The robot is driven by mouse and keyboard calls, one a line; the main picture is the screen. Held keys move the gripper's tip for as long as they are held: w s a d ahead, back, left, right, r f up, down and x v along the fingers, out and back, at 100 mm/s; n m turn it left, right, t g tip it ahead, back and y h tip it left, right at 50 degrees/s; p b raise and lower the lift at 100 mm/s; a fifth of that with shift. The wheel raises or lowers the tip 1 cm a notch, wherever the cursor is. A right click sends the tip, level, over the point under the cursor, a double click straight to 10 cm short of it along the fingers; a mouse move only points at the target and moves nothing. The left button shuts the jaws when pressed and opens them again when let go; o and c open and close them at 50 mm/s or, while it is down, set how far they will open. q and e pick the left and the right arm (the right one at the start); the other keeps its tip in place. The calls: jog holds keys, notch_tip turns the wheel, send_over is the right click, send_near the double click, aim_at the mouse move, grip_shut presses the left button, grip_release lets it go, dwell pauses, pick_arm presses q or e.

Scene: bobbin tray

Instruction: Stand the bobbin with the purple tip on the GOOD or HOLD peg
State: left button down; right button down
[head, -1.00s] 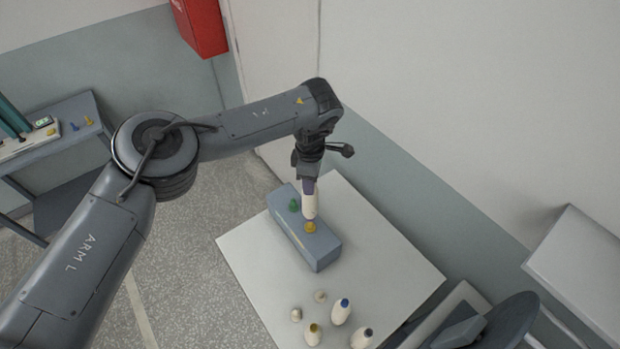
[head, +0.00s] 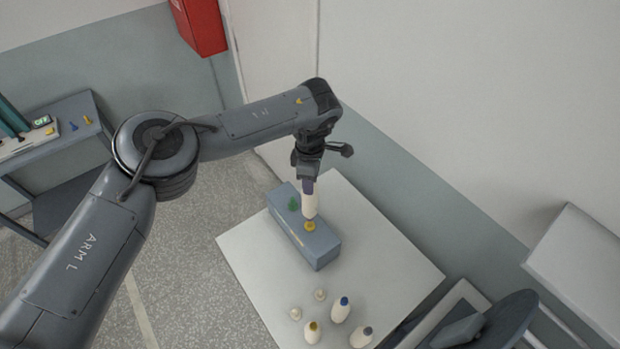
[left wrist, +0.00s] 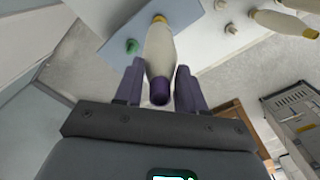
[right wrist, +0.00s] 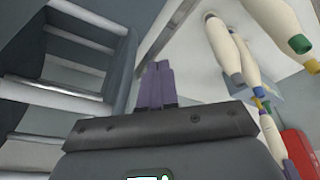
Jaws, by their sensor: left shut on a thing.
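The bobbin with the purple tip (head: 310,206) has a pale body and hangs upright, tip up, below my left gripper (head: 308,182). In the left wrist view the bobbin (left wrist: 160,48) sits between the two purple fingers of my left gripper (left wrist: 159,90), which are shut on it near the tip. Its lower end is at the yellow peg (head: 310,227) on the blue-grey block (head: 318,254); I cannot tell whether they touch. A green peg (head: 293,204) stands free at the block's far end. No peg labels are readable. My right gripper (right wrist: 157,85) is shut and empty.
Several other bobbins stand at the table's near end, including a blue-tipped one (head: 341,309) and a yellow-tipped one (head: 313,332). Two small pale pegs (head: 320,295) are beside them. The white table (head: 385,265) is clear right of the block. A wall rises behind.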

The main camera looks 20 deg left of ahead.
pick_arm(q)
jog(key=shift+f, duration=0.15)
jog(key=shift+f+b, duration=1.25)
jog(key=shift+f, duration=1.1)
jog(key=c, duration=0.6)
grip_release()
jog(key=shift+r, duration=0.1)
notch_tip(320, 180, up, 9)
jog(key=shift+r+b, duration=0.15)
jog(key=shift+b, duration=1.1)
jog(key=shift+r, duration=0.65)
